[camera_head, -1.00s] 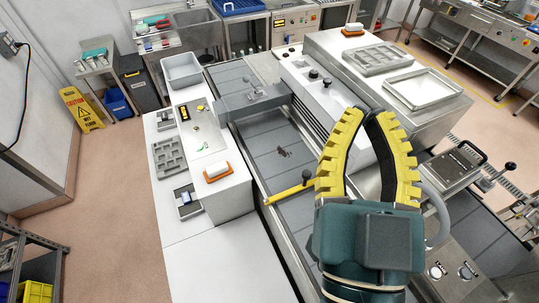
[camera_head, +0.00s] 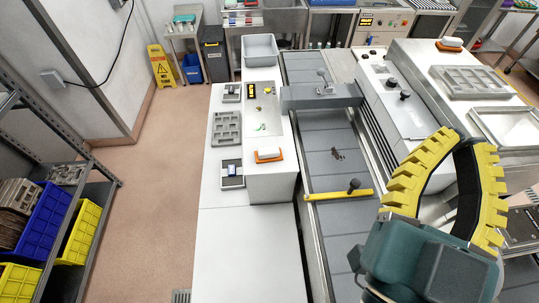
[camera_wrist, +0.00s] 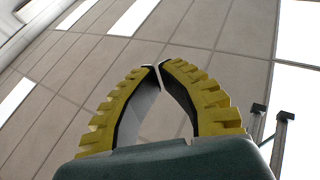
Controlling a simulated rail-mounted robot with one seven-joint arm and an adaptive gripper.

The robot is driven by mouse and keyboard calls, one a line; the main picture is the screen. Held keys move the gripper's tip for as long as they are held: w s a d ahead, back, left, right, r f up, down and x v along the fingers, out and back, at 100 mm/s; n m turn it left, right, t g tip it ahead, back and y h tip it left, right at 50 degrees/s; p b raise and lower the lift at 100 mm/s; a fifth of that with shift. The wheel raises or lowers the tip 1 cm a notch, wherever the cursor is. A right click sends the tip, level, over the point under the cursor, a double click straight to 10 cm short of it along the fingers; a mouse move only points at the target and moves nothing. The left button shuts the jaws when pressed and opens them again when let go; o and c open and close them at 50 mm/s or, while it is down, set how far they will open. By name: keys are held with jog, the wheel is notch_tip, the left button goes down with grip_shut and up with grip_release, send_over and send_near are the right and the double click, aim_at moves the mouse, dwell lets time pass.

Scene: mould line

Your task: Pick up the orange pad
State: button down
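A pad with an orange base and a white top (camera_head: 268,155) lies on the raised white block left of the conveyor. A second, similar orange-and-white pad (camera_head: 449,44) lies on top of the grey machine at the upper right. My gripper (camera_head: 463,138) has two ridged yellow fingers and is at the right, well apart from both pads. Its fingertips nearly meet in the wrist view (camera_wrist: 159,66), and nothing is held between them. The wrist view shows ceiling panels behind the fingers and neither pad.
A yellow bar with a black knob (camera_head: 338,194) crosses the conveyor. A grey bin (camera_head: 261,50), a grey mould plate (camera_head: 226,129) and a small tray (camera_head: 231,173) stand around the near pad. The white counter in front (camera_head: 245,250) is clear. A shelf with crates stands left.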

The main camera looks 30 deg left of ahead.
dwell(0.3)
jog(key=shift+c, duration=2.4)
grip_release()
